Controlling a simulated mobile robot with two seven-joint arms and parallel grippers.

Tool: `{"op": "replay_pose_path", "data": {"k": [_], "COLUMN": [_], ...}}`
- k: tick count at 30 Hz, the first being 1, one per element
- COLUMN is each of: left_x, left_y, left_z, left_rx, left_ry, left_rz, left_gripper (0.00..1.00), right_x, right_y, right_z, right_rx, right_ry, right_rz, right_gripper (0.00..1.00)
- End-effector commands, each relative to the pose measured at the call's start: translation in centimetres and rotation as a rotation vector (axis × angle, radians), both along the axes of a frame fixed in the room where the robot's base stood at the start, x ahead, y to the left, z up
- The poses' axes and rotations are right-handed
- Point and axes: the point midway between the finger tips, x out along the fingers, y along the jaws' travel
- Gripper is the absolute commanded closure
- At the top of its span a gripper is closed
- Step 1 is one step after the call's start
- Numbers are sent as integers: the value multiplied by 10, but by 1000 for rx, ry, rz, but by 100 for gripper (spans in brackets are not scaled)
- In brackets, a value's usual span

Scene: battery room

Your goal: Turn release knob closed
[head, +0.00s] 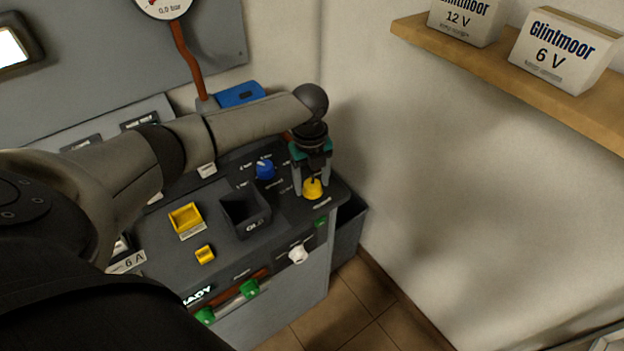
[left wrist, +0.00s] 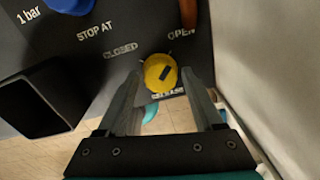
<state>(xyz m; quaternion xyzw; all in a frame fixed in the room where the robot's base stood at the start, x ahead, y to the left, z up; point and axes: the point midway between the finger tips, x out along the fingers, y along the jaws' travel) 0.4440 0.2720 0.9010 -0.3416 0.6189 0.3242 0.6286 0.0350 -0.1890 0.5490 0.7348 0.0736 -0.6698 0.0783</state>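The yellow release knob (head: 312,188) sits at the right end of the dark panel top. In the left wrist view the knob (left wrist: 154,78) lies between the printed words CLOSED on its left and OPEN on its right. A short dark mark on it slants up and right, toward the OPEN side. My left gripper (head: 312,184) points down over the knob. In the left wrist view its fingertips (left wrist: 162,76) stand apart on both sides of the knob, with narrow gaps showing. My right gripper is not in view.
A blue knob (head: 265,169), an empty black bin (head: 245,212) and a yellow tray (head: 186,217) are on the panel left of the gripper. A white knob (head: 298,254) is on the front face. The wall (head: 400,160) stands close on the right, with a wooden shelf (head: 480,62) above.

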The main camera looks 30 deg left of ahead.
Motion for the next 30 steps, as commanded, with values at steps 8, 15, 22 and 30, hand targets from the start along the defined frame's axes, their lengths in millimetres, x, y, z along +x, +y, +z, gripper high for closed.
{"op": "replay_pose_path", "data": {"k": [8,15,22,30], "left_x": [0,0,0,0], "left_y": [0,1,1,1], "left_z": [0,0,1,3], "left_rx": [0,1,1,2], "left_ry": [0,0,0,2], "left_rz": [0,1,3,70], "left_gripper": [64,91,100,100], "right_x": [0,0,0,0], "right_y": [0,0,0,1], "right_z": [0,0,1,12], "right_rx": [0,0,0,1], "right_ry": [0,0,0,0], "right_rz": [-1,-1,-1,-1], "right_gripper": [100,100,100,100]}}
